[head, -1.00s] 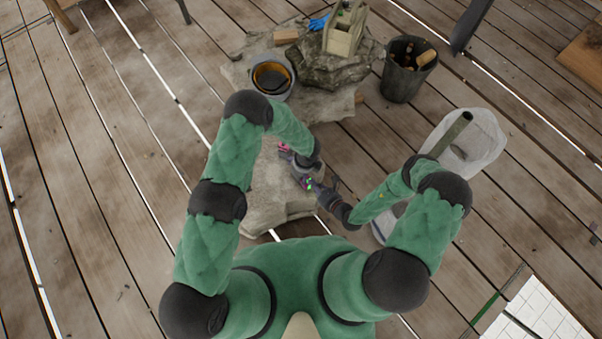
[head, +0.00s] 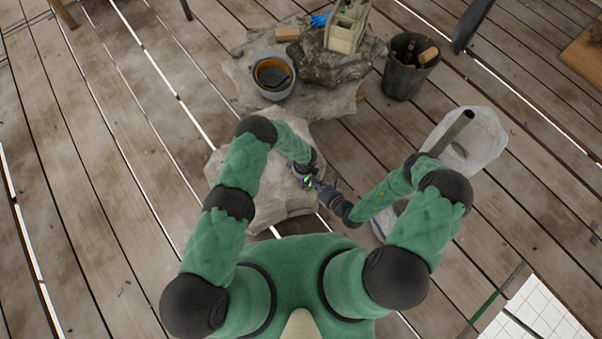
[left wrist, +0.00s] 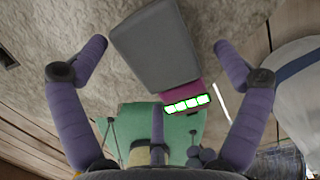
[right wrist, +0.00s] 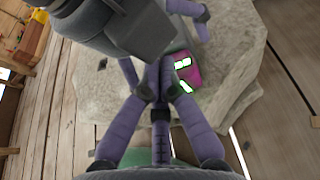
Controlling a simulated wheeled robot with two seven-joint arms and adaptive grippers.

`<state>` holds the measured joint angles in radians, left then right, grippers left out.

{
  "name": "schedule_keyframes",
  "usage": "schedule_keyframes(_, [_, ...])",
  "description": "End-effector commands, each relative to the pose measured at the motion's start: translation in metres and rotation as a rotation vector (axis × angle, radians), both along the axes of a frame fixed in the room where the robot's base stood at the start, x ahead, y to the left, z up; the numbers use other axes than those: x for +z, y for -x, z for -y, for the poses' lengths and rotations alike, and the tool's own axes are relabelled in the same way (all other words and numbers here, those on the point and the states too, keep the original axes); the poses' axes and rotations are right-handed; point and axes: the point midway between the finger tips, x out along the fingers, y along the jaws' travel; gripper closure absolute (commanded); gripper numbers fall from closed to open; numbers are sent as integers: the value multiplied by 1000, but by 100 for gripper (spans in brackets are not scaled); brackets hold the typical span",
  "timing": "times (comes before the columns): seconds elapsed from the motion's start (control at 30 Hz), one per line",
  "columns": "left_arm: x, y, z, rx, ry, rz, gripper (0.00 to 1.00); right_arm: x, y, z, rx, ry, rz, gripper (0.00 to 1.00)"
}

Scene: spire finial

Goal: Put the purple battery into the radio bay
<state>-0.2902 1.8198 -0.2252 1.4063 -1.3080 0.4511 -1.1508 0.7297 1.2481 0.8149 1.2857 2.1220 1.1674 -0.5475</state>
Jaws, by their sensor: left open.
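The purple battery (left wrist: 187,100) shows as a magenta piece with a bright green strip in the left wrist view, beside one end of a grey block (left wrist: 165,45). I cannot tell whether that block is the radio. My left gripper (head: 304,172) is open, with its fingers spread on both sides of the block. My right gripper (right wrist: 157,78) has its fingers drawn together at the battery (right wrist: 190,72) in the right wrist view and looks shut on it. The grippers meet over the stone slab (head: 285,205). The arms hide much of this spot in the head view, and the bay is not clear.
A bucket (head: 272,76) and a rock with a wooden tote (head: 345,27) stand behind on flat stones. A dark bin (head: 408,68) stands at the back right. Deck boards are clear at left.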

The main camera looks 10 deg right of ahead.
Motion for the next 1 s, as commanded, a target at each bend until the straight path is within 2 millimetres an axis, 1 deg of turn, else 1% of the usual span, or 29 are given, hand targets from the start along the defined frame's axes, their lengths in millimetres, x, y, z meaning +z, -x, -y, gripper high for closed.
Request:
schedule_keyframes(0.23, [0, 0, 0, 0, 0, 0, 2, 0, 0, 0, 0, 0, 0, 100])
schedule_keyframes(0.27, [0, 0, 0, 0, 0, 0, 11, 0, 0, 0, 0, 0, 0, 100])
schedule_keyframes(0.3, [0, 0, 0, 0, 0, 0, 22, 0, 0, 0, 0, 0, 0, 100])
schedule_keyframes(0.37, [0, 0, 0, 0, 0, 0, 39, 0, 0, 0, 0, 0, 0, 100])
schedule_keyframes(0.4, [0, 0, 0, 0, 0, 0, 50, 0, 0, 0, 0, 0, 0, 100])
schedule_keyframes(0.5, [0, 0, 0, 0, 0, 0, 76, 0, 0, 0, 0, 0, 0, 100])
schedule_keyframes(0.67, [0, 0, 0, 0, 0, 0, 76, 2, 0, 0, 0, 1, 0, 100])
schedule_keyframes(0.83, [0, 1, 0, -1, -1, -1, 76, 12, 0, 0, 1, -1, 1, 100])
schedule_keyframes(1.0, [-1, 1, 0, -1, -1, -1, 76, 12, 0, 0, 1, -1, 1, 100])
